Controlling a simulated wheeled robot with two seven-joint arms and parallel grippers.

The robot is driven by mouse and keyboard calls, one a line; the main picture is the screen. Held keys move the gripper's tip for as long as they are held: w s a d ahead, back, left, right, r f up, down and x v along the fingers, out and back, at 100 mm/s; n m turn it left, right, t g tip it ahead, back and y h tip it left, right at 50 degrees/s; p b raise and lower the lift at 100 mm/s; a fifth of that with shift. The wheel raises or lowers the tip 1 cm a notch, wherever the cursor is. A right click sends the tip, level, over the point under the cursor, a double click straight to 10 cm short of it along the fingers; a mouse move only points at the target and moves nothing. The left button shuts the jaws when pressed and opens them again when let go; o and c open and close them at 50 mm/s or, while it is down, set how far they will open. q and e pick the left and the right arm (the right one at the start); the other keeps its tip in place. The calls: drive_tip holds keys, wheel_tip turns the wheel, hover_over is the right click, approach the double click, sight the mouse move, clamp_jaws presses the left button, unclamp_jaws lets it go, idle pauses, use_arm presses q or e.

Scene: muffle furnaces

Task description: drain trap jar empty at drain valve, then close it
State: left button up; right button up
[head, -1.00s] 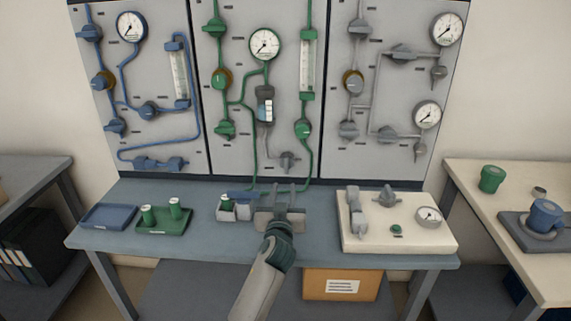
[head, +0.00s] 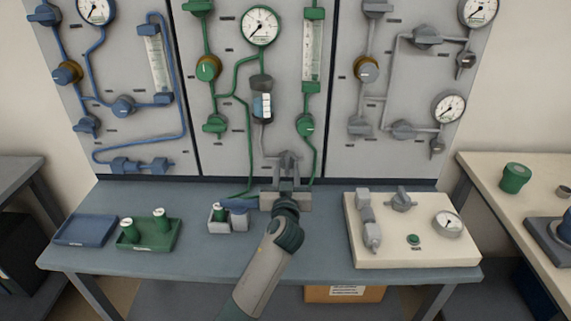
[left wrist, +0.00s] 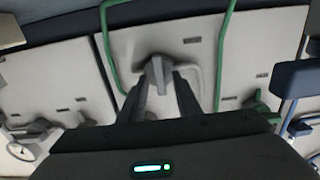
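The trap jar (head: 263,104) hangs on the middle panel below the round gauge, with a blue-grey body and a pale window; its level is too small to read. A grey line runs down from it to the grey drain valve (head: 287,160), low on the panel and partly covered by my left gripper (head: 287,174). In the left wrist view the drain valve (left wrist: 158,72) lies between the tips of my left gripper (left wrist: 160,88). The fingers are apart with a gap between them; I cannot tell whether they touch the handle. My right gripper is out of view.
Green piping (head: 249,150) runs down close beside the drain valve. On the bench stand a small grey holder (head: 240,223), a green tray (head: 172,240) with two green jars, and a cream board (head: 420,256) with fittings.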

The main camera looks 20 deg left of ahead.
use_arm(q)
drive_tip(key=shift+w, duration=0.1)
clamp_jaws()
drive_tip(key=shift+r, duration=0.1)
